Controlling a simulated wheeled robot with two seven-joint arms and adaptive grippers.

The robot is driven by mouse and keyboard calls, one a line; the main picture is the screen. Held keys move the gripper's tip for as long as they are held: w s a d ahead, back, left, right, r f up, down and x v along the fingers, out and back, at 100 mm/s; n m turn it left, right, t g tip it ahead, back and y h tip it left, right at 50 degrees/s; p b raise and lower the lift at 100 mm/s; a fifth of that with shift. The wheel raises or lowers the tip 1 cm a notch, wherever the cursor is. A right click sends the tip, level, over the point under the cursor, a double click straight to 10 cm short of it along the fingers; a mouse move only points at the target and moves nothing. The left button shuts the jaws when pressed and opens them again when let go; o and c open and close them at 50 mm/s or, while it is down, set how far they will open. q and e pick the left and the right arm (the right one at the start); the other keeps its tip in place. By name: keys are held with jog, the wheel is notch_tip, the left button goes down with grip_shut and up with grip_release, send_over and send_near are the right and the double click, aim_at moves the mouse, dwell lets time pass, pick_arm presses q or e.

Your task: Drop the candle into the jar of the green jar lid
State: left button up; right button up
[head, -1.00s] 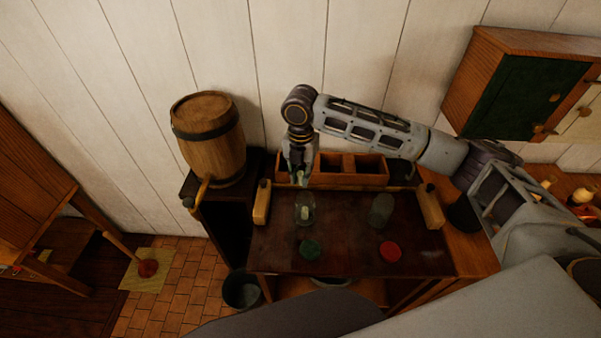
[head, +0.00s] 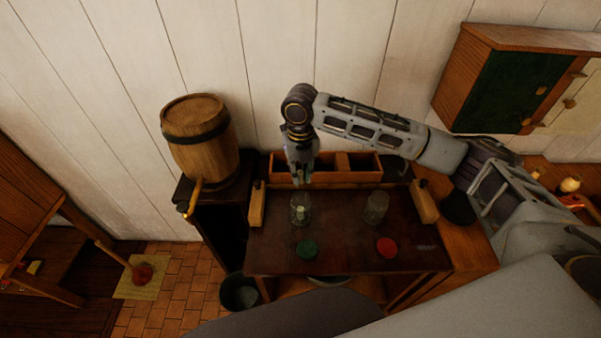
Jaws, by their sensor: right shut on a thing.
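The green jar lid (head: 306,249) lies on the dark table in front of the left glass jar (head: 301,209). This jar stands upright and open; a pale patch shows in its lower part, and I cannot tell what it is. My right gripper (head: 300,180) points down just above and behind the jar's mouth, shut on the candle. The candle is small and mostly hidden between the fingers, so its outline is unclear. My left gripper is not in view.
A second glass jar (head: 376,208) stands to the right, with a red lid (head: 386,247) in front. A wooden divided box (head: 357,166) sits at the back. Wooden blocks stand at the left (head: 257,206) and right (head: 424,202) table sides. A barrel (head: 200,140) stands left.

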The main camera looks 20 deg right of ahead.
dwell(0.3)
jog(key=shift+f, duration=0.3)
jog(key=shift+f+b, duration=0.95)
notch_tip(320, 180, down, 5)
jog(key=b, duration=0.4)
jog(key=shift+f, duration=0.15)
dwell(0.3)
jog(key=shift+f, duration=0.1)
dwell(0.3)
jog(key=shift+p, duration=0.4)
dwell(0.6)
